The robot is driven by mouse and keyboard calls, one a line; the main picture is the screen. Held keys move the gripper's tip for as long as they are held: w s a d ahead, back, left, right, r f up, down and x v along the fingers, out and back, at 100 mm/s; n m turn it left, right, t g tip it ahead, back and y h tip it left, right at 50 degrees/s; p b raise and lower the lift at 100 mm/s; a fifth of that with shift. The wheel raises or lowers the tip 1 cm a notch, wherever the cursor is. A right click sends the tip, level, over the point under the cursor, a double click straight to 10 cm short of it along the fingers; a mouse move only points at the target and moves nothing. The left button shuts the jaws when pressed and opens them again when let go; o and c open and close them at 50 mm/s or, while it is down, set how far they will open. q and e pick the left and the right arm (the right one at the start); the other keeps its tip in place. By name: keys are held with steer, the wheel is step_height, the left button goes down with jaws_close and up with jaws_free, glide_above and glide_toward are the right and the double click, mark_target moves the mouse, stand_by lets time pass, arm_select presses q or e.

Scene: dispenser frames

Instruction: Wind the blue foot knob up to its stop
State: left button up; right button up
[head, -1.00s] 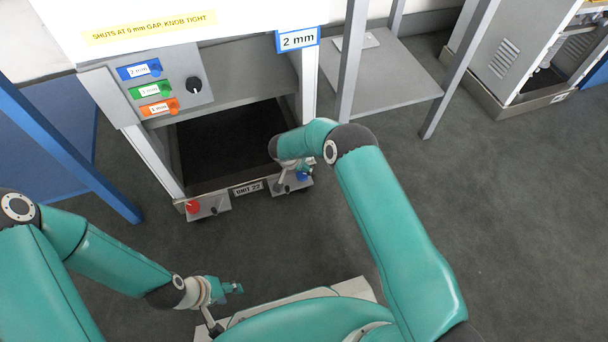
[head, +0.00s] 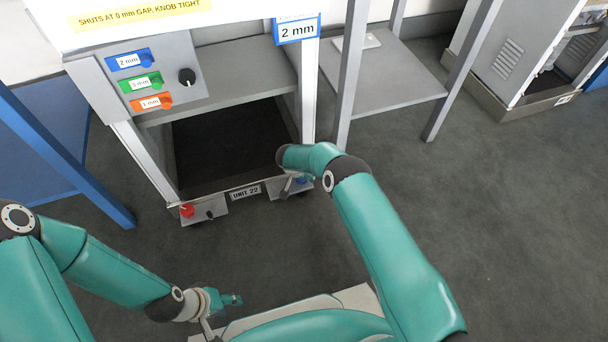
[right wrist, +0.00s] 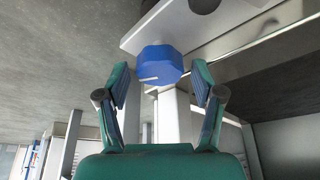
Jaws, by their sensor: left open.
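The blue foot knob (head: 301,181) sits on the right foot plate of unit 22, partly covered by my right wrist in the head view. In the right wrist view the blue knob (right wrist: 160,65) is a faceted cap with a pale mark near its lower edge. My right gripper (right wrist: 161,80) is open, with one finger on each side of the knob and a visible gap on both sides. In the head view its fingers are mostly hidden behind the wrist. My left gripper (head: 232,300) is open and empty, low over the floor near my base.
A red knob (head: 187,211) is on the left foot plate. The dark open bay (head: 225,145) lies between the feet. A control panel (head: 150,78) with a black dial is above. A grey table (head: 385,80) stands right, a blue frame (head: 75,160) left.

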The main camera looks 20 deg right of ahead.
steer(key=c, duration=0.8)
steer(key=shift+d, duration=0.35)
steer(key=shift+c, duration=0.4)
steer(key=shift+a, duration=0.25)
steer(key=shift+s+a+n, duration=0.1)
steer(key=shift+s+n, duration=0.05)
steer(key=shift+n, duration=0.35)
